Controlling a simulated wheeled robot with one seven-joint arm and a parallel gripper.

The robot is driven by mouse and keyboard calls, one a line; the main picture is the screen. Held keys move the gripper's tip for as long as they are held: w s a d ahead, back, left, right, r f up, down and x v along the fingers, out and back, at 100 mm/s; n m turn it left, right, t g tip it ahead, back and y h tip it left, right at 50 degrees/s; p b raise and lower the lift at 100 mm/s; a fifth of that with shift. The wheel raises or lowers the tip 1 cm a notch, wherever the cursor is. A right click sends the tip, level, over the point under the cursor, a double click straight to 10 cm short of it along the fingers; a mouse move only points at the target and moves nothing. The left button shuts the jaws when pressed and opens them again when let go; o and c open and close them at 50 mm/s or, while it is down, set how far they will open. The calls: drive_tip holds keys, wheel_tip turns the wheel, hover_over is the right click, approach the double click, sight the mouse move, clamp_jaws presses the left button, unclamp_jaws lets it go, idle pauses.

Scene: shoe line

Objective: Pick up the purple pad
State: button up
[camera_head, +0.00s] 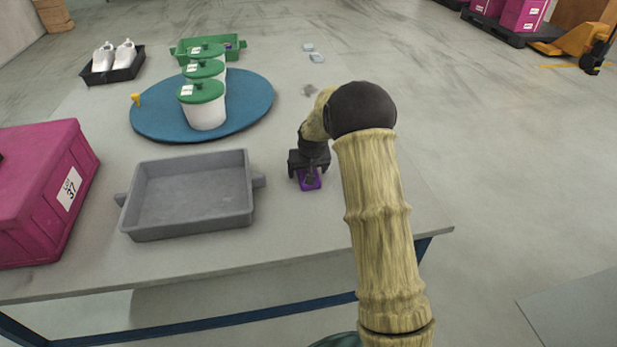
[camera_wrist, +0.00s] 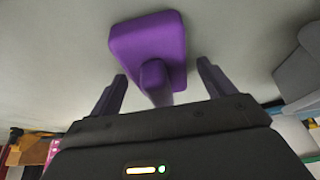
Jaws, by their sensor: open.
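The purple pad (camera_head: 310,180) lies on the grey table to the right of the grey tray. In the wrist view the purple pad (camera_wrist: 150,42) is a rounded block with a knob-like handle sticking up toward me. My gripper (camera_head: 309,170) is right above the pad, fingers pointing down. In the wrist view my gripper (camera_wrist: 160,84) is open, with one dark finger on each side of the handle. The fingers look apart from the handle. The head view hides part of the pad behind my gripper.
The empty grey tray (camera_head: 190,226) stands left of the pad. A blue round mat (camera_head: 150,127) holds white tubs with green lids (camera_head: 204,105). Small light-blue pieces (camera_head: 316,57) lie at the back.

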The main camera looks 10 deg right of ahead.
idle(0.4)
drive_tip(key=c, duration=1.1)
wheel_tip(320, 180, up, 10)
drive_tip(key=p, duration=0.3)
drive_tip(key=shift+o, duration=1.1)
drive_tip(key=shift+c, duration=0.4)
drive_tip(key=shift+d, duration=0.1)
